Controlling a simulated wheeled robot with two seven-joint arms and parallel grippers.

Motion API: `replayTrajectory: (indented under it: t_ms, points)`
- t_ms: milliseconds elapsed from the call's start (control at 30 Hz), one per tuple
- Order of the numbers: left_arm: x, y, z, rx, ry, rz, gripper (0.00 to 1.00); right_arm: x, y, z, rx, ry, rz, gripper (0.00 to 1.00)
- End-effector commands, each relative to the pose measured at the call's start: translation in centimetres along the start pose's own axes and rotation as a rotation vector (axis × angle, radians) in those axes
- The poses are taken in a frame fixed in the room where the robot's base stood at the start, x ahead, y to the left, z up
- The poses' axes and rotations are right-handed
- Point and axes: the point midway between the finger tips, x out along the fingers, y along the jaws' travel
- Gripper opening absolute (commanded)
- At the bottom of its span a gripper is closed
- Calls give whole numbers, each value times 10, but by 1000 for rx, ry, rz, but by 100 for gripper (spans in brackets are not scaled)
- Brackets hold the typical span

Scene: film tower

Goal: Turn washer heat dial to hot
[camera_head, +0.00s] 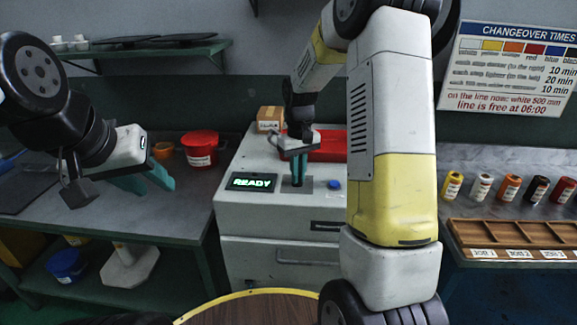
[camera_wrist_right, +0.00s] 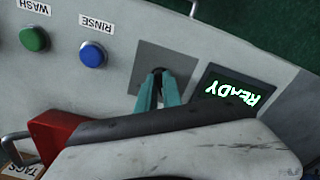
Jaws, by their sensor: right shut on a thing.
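The washer (camera_head: 265,215) is a pale grey cabinet with a lit READY display (camera_head: 252,182). Beside the display is a dark square plate (camera_wrist_right: 150,58), where a small dark dial (camera_wrist_right: 158,71) is mostly hidden by my fingers. My right gripper (camera_head: 297,182) points down at this plate, its teal fingers shut on the dial; the fingers also show in the wrist view (camera_wrist_right: 160,82). The dial's markings and pointer cannot be made out. My left gripper (camera_head: 160,189) is open and empty, above the left bench and away from the washer.
A blue RINSE button (camera_wrist_right: 92,54) and a green WASH button (camera_wrist_right: 34,38) sit beside the plate. A red tray (camera_head: 325,152) and a cardboard box (camera_head: 269,117) are at the washer's back. A red tub (camera_head: 200,150) stands on the left bench. Bottles (camera_head: 481,187) line the right bench.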

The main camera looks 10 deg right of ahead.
Motion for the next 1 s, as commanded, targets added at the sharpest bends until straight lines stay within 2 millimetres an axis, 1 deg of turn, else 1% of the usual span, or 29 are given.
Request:
replayTrajectory:
  t_ms: [1000]
  points:
    - [0, 0, 0, 0, 0, 0, 36, -2, -4, -3, 959, 3, -1, 0]
